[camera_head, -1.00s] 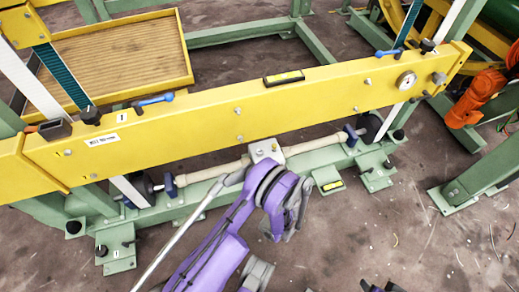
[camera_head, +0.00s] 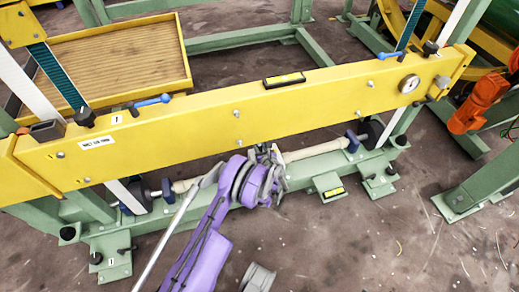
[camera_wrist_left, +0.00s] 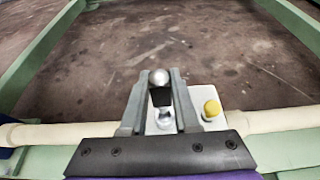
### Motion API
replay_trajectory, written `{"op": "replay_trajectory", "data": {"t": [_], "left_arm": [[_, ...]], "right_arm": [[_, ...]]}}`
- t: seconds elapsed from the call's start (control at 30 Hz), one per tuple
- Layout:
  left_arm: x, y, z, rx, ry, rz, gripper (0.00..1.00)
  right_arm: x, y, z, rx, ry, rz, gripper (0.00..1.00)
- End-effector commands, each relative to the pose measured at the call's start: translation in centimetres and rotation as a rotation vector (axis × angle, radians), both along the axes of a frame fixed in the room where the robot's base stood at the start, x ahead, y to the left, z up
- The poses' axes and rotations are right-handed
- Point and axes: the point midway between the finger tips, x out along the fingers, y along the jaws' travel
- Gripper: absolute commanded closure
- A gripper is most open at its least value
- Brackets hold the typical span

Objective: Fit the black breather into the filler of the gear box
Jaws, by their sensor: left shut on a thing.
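My left gripper (camera_wrist_left: 160,100) is over the gear box, its two grey fingers shut on the black breather (camera_wrist_left: 161,97). The breather is a dark tapered piece, and a shiny silver ball shows at its top. Just below it in the wrist view is a silver round fitting, apparently the filler (camera_wrist_left: 165,121), on the pale gear box (camera_wrist_left: 214,122). I cannot tell whether breather and filler touch. A yellow knob stands on the box, right of the fingers. In the head view my left gripper (camera_head: 268,152) hides most of the gear box.
A pale shaft (camera_head: 318,146) runs out both sides of the gear box, above the green frame (camera_head: 158,219). A long yellow beam (camera_head: 210,122) crosses close behind the gripper. A yellow tray (camera_head: 115,57) is at back left. Bare floor lies in front at right.

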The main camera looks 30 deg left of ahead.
Motion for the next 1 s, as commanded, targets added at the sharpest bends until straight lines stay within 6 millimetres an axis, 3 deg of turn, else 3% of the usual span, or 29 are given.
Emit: {"op": "replay_trajectory", "data": {"t": [0.1,0.57,0.6,0.73,1.0], "left_arm": [[0.0,0.0,-1.4,0.000,0.000,0.000,1.00],[0.0,0.0,-2.0,0.000,0.000,0.000,1.00],[0.0,0.0,-2.0,0.000,0.000,0.000,0.63],[0.0,0.0,-2.0,0.000,0.000,0.000,0.41],[0.0,0.0,-1.9,0.000,0.000,0.000,0.41]], "right_arm": [[0.1,0.0,-0.4,0.000,-0.001,0.000,0.44],[0.1,0.0,-0.3,0.000,-0.001,0.000,0.44],[0.1,0.0,-0.3,0.000,-0.001,0.000,0.44],[0.1,0.0,-0.3,0.000,-0.001,0.000,0.44],[0.1,0.0,-0.3,0.000,-0.001,0.000,0.44]]}}
